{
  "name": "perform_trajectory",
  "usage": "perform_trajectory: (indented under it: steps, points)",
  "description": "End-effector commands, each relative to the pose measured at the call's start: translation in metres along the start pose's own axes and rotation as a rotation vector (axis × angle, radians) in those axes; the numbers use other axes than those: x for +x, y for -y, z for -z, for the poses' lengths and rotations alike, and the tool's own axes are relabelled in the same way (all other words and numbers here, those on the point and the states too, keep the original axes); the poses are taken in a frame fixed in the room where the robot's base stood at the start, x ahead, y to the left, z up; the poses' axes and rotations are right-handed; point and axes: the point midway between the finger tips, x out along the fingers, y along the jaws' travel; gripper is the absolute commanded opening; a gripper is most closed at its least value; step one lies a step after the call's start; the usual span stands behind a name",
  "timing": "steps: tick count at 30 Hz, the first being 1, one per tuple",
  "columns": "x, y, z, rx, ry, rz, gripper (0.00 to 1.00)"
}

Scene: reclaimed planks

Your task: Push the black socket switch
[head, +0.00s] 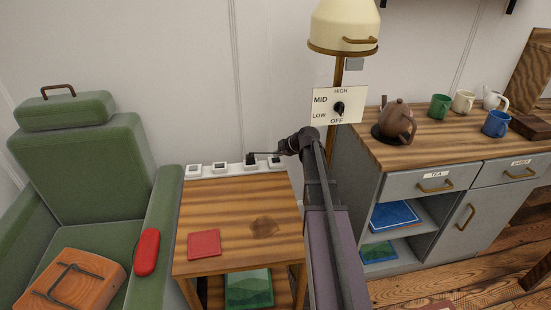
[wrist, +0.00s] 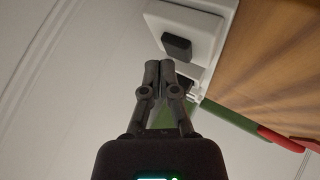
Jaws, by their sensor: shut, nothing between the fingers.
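A row of white sockets (head: 221,168) stands along the back edge of the small wooden table, each with a dark part on its face. In the wrist view, a black switch (wrist: 177,46) sits raised on a white socket plate (wrist: 203,33). My gripper (wrist: 159,68) is shut and empty, its fingertips just below and left of that switch in the picture. I cannot tell whether they touch it. A second dark part (wrist: 186,84) lies to the right of the fingers, partly hidden. In the head view, my gripper (head: 282,150) is at the right end of the row.
The table (head: 220,215) bears a red square (head: 204,244). A green armchair (head: 85,150) stands left with a red object (head: 147,252) on its arm. A lamp (head: 343,25) with a dial panel (head: 325,103) rises behind my arm. A grey cabinet (head: 400,185) with a teapot and mugs stands right.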

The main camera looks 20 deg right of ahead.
Motion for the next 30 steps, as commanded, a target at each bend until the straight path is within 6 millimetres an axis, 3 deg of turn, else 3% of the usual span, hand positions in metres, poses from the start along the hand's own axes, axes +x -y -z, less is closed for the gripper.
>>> perform_trajectory:
  steps: [11, 30]
  points:
    - [-0.001, -0.001, 0.001, 0.000, 0.000, 0.000, 0.00]
    - [-0.031, -0.023, 0.025, -0.001, -0.001, 0.001, 0.00]
